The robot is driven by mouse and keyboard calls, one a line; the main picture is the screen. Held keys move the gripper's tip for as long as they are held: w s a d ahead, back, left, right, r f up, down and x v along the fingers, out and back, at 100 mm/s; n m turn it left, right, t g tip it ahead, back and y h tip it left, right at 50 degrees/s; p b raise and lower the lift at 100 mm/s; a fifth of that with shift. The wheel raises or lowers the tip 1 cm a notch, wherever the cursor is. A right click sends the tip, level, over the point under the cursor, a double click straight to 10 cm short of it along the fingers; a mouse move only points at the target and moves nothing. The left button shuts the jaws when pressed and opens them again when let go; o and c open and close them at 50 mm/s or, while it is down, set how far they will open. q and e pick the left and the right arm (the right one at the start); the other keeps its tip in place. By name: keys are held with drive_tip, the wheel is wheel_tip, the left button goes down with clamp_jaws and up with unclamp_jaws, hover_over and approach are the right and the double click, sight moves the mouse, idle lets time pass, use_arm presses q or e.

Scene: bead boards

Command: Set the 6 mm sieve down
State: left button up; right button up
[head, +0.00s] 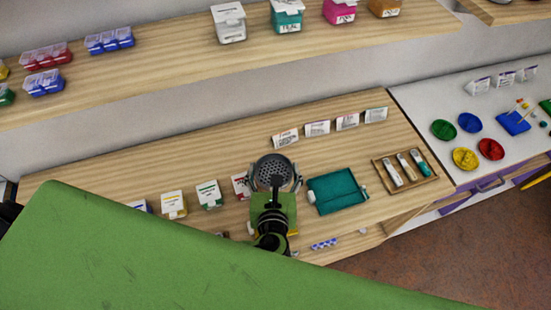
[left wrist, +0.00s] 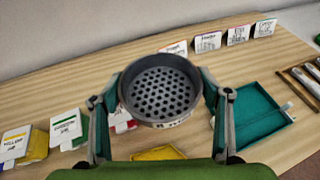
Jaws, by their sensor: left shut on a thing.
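The sieve (head: 274,172) is a round dark grey pan with a perforated floor. My left gripper (head: 274,187) is shut on it. In the left wrist view the sieve (left wrist: 160,92) sits between the two fingers, one on each side of its rim, roughly level and opening upward. It looks held above the wooden bench (head: 110,180), but its exact height is hard to tell. A label on the sieve's near side is too small to read. My right gripper is not in view.
A teal tray (head: 337,192) lies just right of the sieve, then a wooden tool tray (head: 404,171). Labelled boxes, including a green-labelled one (head: 208,195), stand to the left. Small cards (head: 317,128) line the back. Bare wood shows behind the sieve.

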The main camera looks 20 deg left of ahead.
use_arm(q)
drive_tip(key=w, duration=0.1)
drive_tip(key=w+f, duration=0.1)
drive_tip(key=w, duration=0.1)
drive_tip(key=w+f, duration=0.1)
drive_tip(key=shift+w+d, duration=0.3)
drive_tip(key=shift+d, duration=0.05)
drive_tip(key=w+f+b, duration=0.2)
drive_tip(key=b, duration=0.1)
drive_tip(key=w+d+f+b, duration=0.1)
drive_tip(key=w+f+b, duration=0.1)
drive_tip(key=f+b, duration=0.1)
drive_tip(key=shift+w+f+b, duration=0.25)
drive_tip(key=shift+b, duration=0.45)
drive_tip(key=shift+w+d+f+b, duration=0.15)
drive_tip(key=shift+w+f+b, duration=0.15)
drive_tip(key=shift+w+b, duration=0.2)
drive_tip(key=f+b, duration=0.2)
drive_tip(key=b, duration=0.1)
drive_tip(key=f+b, duration=0.1)
drive_tip(key=b, duration=0.1)
drive_tip(key=shift+w+f+b, duration=0.2)
drive_tip(key=shift+f+b, duration=0.15)
drive_tip(key=shift+b, duration=0.05)
drive_tip(key=shift+r, duration=0.15)
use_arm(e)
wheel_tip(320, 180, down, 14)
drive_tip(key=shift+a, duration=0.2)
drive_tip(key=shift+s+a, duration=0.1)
